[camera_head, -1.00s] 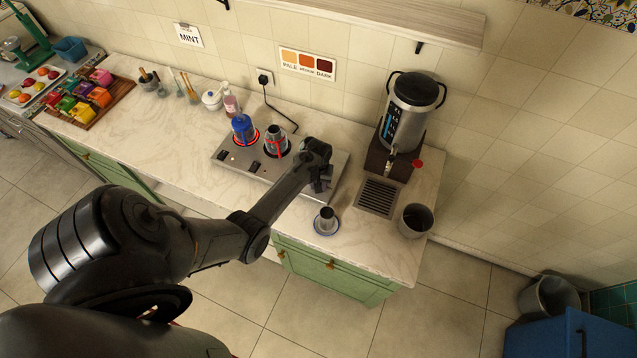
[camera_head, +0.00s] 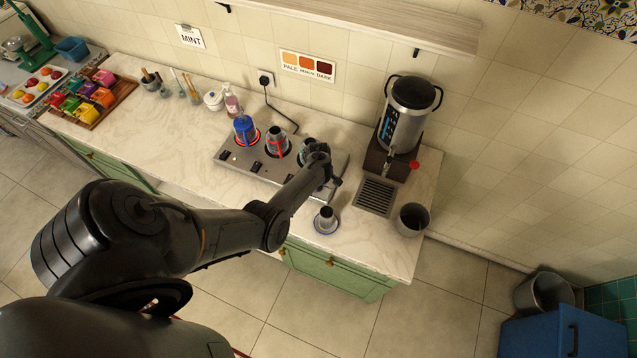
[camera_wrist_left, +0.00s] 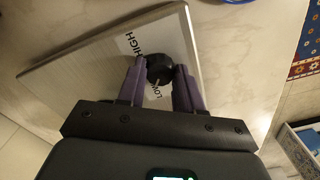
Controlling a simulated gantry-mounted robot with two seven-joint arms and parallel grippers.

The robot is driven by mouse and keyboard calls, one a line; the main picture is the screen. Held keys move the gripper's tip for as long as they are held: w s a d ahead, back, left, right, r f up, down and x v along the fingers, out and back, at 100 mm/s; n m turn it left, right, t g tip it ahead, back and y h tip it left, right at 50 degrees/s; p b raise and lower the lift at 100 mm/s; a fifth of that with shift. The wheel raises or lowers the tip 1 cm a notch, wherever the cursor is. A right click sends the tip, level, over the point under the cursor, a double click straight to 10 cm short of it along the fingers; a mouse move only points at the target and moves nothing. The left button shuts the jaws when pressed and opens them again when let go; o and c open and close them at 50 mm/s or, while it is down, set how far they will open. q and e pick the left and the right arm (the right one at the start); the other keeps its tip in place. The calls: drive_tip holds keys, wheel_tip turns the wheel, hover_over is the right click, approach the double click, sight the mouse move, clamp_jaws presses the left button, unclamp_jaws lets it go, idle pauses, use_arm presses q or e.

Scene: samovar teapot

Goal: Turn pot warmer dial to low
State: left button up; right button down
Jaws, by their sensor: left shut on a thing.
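The pot warmer (camera_head: 230,161) is a long metal unit on the counter. A third metal piece (camera_head: 306,146) shows partly behind my wrist. My left gripper (camera_head: 327,184) is at the warmer's right front. In the left wrist view, the gripper (camera_wrist_left: 160,72) is shut on a round black dial (camera_wrist_left: 160,66) on the warmer's metal panel (camera_wrist_left: 95,60). A HIGH label (camera_wrist_left: 132,42) and a LOW label (camera_wrist_left: 155,92) flank the dial. I cannot make out its pointer. My right gripper is not in view.
A small steel cup (camera_head: 326,214) on a saucer stands close to the gripper at the front edge. A drip grille (camera_head: 375,196), a dark-topped samovar (camera_head: 405,118) and a steel bin (camera_head: 411,220) are to the right.

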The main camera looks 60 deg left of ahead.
use_arm(q)
drive_tip(key=shift+n, duration=0.7)
drive_tip(key=o, duration=1)
drive_tip(key=shift+o, duration=0.2)
wheel_tip(320, 180, up, 11)
drive_tip(key=p, duration=0.2)
drive_tip(key=shift+f, duration=0.15)
